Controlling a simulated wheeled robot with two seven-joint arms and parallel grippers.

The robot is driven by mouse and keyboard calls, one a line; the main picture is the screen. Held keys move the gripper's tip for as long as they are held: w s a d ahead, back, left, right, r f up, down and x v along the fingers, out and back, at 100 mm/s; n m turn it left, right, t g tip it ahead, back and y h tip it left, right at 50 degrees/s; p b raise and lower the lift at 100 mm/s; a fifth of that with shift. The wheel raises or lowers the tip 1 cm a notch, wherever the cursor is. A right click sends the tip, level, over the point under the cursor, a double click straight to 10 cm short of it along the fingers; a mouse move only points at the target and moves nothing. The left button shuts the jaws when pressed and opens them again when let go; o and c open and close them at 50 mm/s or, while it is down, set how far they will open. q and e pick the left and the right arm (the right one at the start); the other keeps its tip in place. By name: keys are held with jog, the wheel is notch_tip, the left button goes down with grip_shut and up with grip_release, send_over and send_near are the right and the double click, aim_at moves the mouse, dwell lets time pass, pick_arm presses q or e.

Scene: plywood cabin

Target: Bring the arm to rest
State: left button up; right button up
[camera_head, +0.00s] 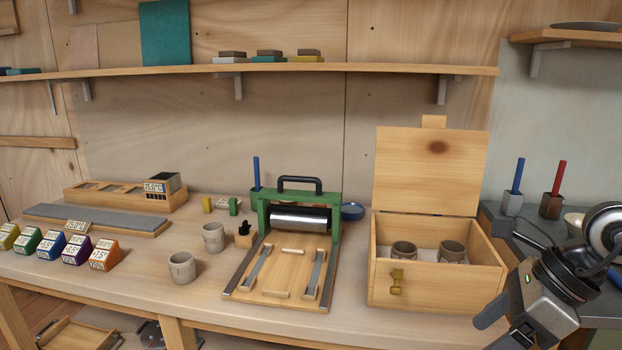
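My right gripper (488,334) comes in at the lower right corner, in front of the bench's right end. Its two grey fingers point down and left with a gap between them, and nothing shows between them. The lower finger is partly cut off by the bottom edge. The gripper is to the right of and nearer than the open wooden box (421,295), and looks apart from it. My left gripper is not in view.
The box, lid up, holds two cups (403,250). A green-framed roller press (298,222) stands mid-bench, with two cups (182,267) to its left. Several coloured blocks (104,254) line the left. A grey side counter (598,310) holds pen holders (551,205).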

jog(key=a+r+m+t+y, duration=0.2)
jog(key=a+m+t+y, duration=0.4)
jog(key=a+m+y, duration=0.9)
jog(key=d+f+m+t+h, duration=0.2)
jog(key=f+m+t+h, duration=0.2)
jog(key=f+m+h, duration=0.5)
jog(key=d+f+m+t+h, duration=0.2)
jog(key=f+m+t+h, duration=0.3)
jog(key=m, duration=0.9)
jog(key=s+f+m+g+h, duration=0.3)
jog(key=s+f+m+g, duration=0.3)
jog(key=f, duration=0.6)
jog(key=shift+s+a+m+g+p, duration=0.3)
jog(key=shift+s+m, duration=0.1)
jog(key=shift+s, duration=0.85)
